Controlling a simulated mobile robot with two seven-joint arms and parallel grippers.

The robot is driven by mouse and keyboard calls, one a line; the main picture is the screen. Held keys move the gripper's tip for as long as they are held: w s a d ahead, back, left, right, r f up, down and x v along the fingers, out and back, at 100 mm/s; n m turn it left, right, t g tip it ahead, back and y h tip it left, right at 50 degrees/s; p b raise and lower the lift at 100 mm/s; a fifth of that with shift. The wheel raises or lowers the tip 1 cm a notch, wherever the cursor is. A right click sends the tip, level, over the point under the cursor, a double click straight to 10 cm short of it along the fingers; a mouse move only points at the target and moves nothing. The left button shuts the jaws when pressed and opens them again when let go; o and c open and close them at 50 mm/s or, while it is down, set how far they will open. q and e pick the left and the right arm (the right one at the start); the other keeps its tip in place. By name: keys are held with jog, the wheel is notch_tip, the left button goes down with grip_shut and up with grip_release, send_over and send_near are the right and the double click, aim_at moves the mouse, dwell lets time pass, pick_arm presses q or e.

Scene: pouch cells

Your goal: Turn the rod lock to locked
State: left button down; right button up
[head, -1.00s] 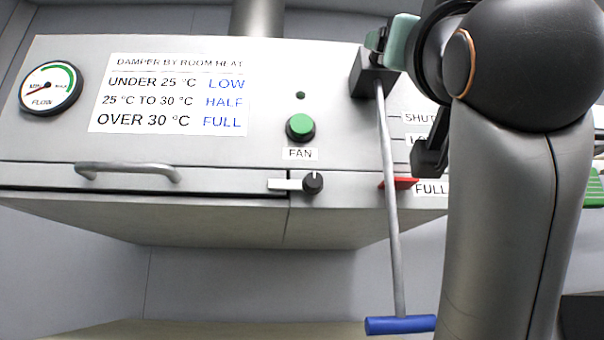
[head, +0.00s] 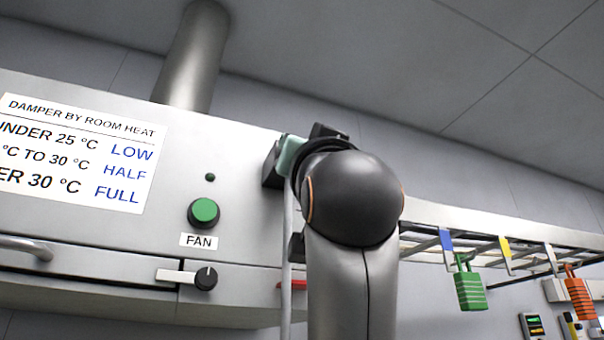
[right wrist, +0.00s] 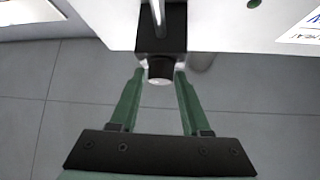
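The rod lock is a black block (head: 271,168) on the hood front, with the thin metal damper rod (head: 287,240) running down from it. In the right wrist view the block (right wrist: 161,32) shows up close, with a short round dark knob (right wrist: 160,68) on its near side. My right gripper (right wrist: 160,76) has its green fingers on either side of this knob, with narrow gaps showing; it looks open around it. In the head view my right arm hides the fingertips and knob. Any lock markings are not visible. My left gripper is not in view.
The hood carries a green FAN button (head: 204,212), a black selector knob (head: 205,279) and a damper sign (head: 83,150). A red pointer (head: 294,285) sits beside the rod.

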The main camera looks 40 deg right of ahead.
grip_shut()
jog(key=shift+n+t+y, duration=0.4)
jog(key=shift+n+y, duration=0.2)
jog(key=shift+n, duration=0.3)
jog(key=shift+s+d+r+n+g+y+p, duration=0.15)
jog(key=shift+n+g+y, duration=1.3)
jog(key=shift+n+y, duration=2.45)
jog(key=shift+d+r+n+g+y+p, duration=0.2)
jog(key=shift+n+g+y, duration=1.75)
jog(key=shift+n, duration=3.4)
jog(key=shift+s+d+r+n+g+y+p, duration=0.15)
jog(key=shift+n+g+y, duration=0.85)
jog(key=shift+n+y, duration=3.1)
jog(key=shift+w+f+n+h, duration=0.1)
jog(key=shift+w+n+h, duration=0.05)
jog(key=shift+n+h, duration=0.55)
jog(key=shift+o, duration=2)
grip_release()
